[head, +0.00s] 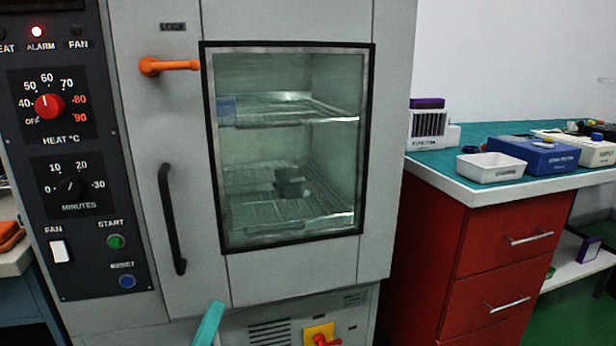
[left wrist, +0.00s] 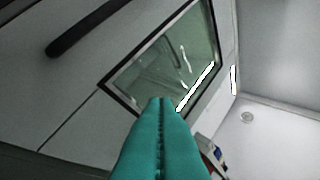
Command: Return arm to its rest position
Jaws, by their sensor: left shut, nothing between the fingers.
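My left gripper (head: 209,324) shows at the bottom of the head view as a teal fingertip in front of the oven's lower front. In the left wrist view its two teal fingers (left wrist: 161,104) are pressed together with nothing between them. They point toward the oven door window (left wrist: 165,65). A gap between the fingers and the door cannot be judged. The grey oven (head: 300,270) has its door shut, with a black vertical handle (head: 172,220) and an orange latch (head: 170,65). My right gripper is not in view.
Behind the glass are wire racks with a dark object (head: 291,183) on the lower one. The control panel (head: 80,150) is at left, with the alarm lamp lit red. A red drawer cabinet (head: 430,250) with a teal top bearing trays and boxes stands at right.

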